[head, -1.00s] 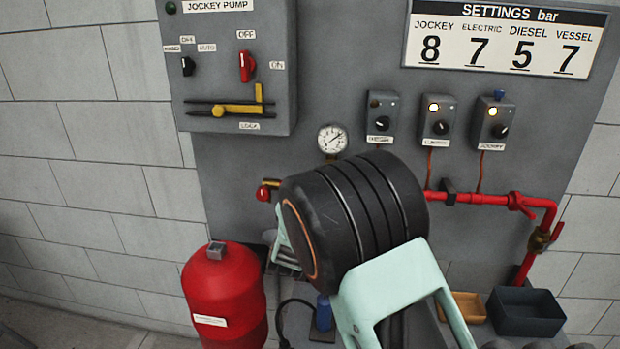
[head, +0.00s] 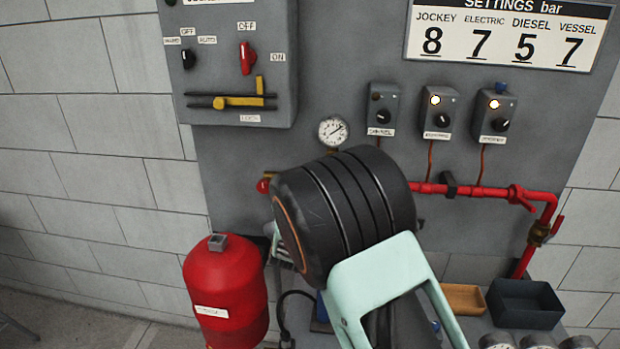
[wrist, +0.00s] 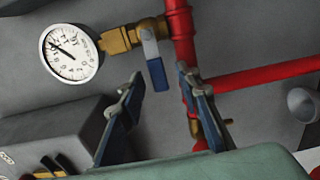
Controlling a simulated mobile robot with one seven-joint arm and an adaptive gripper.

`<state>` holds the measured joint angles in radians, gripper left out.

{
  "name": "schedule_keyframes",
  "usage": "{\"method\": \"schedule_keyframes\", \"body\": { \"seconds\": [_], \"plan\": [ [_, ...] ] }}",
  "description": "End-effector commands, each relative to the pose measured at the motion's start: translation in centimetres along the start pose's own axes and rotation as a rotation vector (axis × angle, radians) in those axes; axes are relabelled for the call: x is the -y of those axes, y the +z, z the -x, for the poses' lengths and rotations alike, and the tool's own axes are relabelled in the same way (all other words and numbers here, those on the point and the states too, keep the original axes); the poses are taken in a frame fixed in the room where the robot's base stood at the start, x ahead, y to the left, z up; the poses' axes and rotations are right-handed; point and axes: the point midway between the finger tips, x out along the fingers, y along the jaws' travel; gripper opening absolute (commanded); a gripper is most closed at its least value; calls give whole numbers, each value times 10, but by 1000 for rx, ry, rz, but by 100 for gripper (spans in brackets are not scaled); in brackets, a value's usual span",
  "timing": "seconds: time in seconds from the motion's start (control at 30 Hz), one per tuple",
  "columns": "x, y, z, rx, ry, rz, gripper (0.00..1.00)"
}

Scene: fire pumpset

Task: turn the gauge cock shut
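The gauge cock is a brass valve with a blue-sleeved lever (wrist: 157,68), between the round white gauge (wrist: 70,53) and the red upright pipe in the wrist view. The lever hangs from the brass body across the picture, roughly square to the brass line. My gripper (wrist: 158,80) is open, with its two blue fingers apart below and either side of the lever's end. Whether a finger touches the lever I cannot tell.
A red pipe (head: 470,191) runs right from behind my arm. The jockey pump box (head: 240,60) is at the upper left. Control boxes (head: 437,112) are right of the gauge. A red vessel (head: 225,290) stands lower left. A dark tray (head: 525,303) is lower right.

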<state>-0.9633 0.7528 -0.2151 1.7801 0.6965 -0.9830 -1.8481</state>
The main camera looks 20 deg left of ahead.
Motion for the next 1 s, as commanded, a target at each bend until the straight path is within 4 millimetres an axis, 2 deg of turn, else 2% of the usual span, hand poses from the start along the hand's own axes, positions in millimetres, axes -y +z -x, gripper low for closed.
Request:
{"method": "schedule_keyframes", "body": {
  "seconds": [0.23, 0.37, 0.47, 0.8, 1.0],
  "plan": [
    [-1, -1, 1, -1, 1, -2, 31],
    [-1, -1, 9, -2, 0, -3, 31],
    [-1, -2, 24, -3, 0, -1, 31],
    [-1, -2, 91, -4, 0, -1, 31],
    [0, -1, 115, -2, 0, -1, 31]
  ]
}}
